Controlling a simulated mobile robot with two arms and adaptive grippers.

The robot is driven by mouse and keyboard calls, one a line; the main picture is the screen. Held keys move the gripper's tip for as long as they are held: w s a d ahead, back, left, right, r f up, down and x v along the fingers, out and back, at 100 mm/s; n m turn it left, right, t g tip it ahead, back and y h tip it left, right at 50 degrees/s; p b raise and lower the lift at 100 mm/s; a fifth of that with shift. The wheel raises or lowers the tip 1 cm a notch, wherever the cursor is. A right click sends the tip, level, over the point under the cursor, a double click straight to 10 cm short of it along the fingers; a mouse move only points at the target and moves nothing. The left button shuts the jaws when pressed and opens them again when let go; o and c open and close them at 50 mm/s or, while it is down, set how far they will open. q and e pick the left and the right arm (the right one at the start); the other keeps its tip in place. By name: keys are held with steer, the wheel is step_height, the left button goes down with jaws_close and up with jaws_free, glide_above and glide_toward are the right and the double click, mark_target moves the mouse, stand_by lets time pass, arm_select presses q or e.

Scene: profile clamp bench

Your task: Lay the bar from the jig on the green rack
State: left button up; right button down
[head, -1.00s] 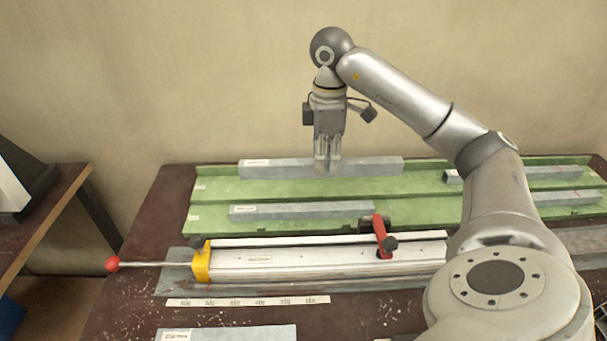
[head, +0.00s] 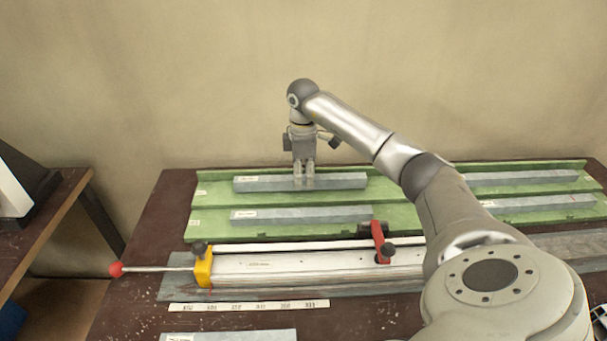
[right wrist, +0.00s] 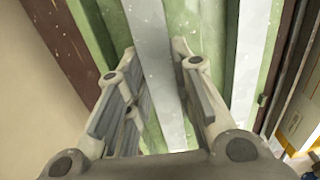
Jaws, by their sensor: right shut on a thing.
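My right gripper (head: 304,184) is shut on a grey bar (head: 345,181), gripped near its middle. The bar lies level along the back channel of the green rack (head: 400,227), at or very near its floor; I cannot tell if it fully rests there. In the right wrist view the bar (right wrist: 153,55) runs between the fingers (right wrist: 157,95). The jig (head: 320,265), a pale rail with a yellow end block (head: 203,268) and a red clamp (head: 381,242), stands in front of the rack with no bar visible on it. My left gripper is out of view.
Another grey bar (head: 300,215) lies in the rack's front channel, with more bars (head: 520,178) at the right, partly behind my arm. A red-knobbed rod (head: 116,269) sticks out left of the jig. A grey piece (head: 235,336) lies at the front edge.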

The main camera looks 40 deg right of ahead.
mark_target(304, 178)
steer(key=shift+f, duration=0.3)
steer(key=shift+f, duration=0.15)
steer(key=c, duration=1.3)
jaws_free()
steer(key=shift+o, duration=0.2)
step_height(304, 178, up, 12)
steer(key=b, duration=0.1)
